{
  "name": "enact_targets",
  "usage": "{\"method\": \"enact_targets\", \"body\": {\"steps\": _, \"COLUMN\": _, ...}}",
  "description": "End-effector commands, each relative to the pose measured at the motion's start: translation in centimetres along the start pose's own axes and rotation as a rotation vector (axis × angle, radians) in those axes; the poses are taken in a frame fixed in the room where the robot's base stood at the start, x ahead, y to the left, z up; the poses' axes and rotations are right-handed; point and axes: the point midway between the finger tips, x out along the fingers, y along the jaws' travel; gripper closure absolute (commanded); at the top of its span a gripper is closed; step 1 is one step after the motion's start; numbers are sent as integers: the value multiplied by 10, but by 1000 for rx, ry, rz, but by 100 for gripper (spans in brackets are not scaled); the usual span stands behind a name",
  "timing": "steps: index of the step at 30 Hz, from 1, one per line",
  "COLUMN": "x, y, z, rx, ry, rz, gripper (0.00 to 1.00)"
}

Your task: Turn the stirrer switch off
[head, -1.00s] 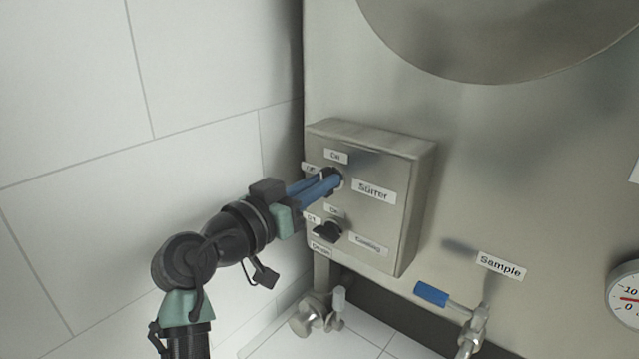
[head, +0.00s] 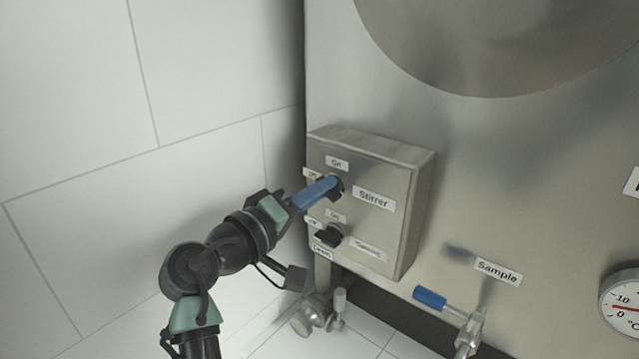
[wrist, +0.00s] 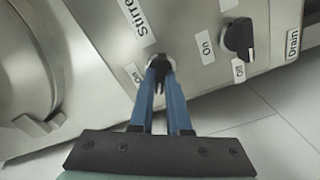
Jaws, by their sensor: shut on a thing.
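The stirrer switch (head: 335,186) is a black knob on the steel control box, left of the "Stirrer" label (head: 374,200). An "On" label (head: 337,164) is above it and another small label (head: 312,173) is to its left. My gripper (head: 332,184) has its blue fingers at the knob, shut on it. In the wrist view the knob (wrist: 158,63) shows between the fingertips of my gripper (wrist: 162,72). The fingers partly hide the knob, and I cannot tell its exact setting.
A second black knob (head: 328,236) is just below on the same box (head: 398,230), and also shows in the wrist view (wrist: 240,38). A blue-handled sample valve (head: 430,298) and a gauge (head: 622,302) are to the right. A white tiled wall (head: 70,180) is to the left.

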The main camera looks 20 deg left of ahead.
Motion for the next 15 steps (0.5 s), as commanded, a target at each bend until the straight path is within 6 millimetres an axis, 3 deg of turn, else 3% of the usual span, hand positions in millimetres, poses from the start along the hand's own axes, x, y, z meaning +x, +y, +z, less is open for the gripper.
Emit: {"method": "enact_targets", "body": {"steps": 15, "x": 0, "y": -1, "z": 0, "rx": -411, "ry": -1, "rz": -2, "gripper": 100}}
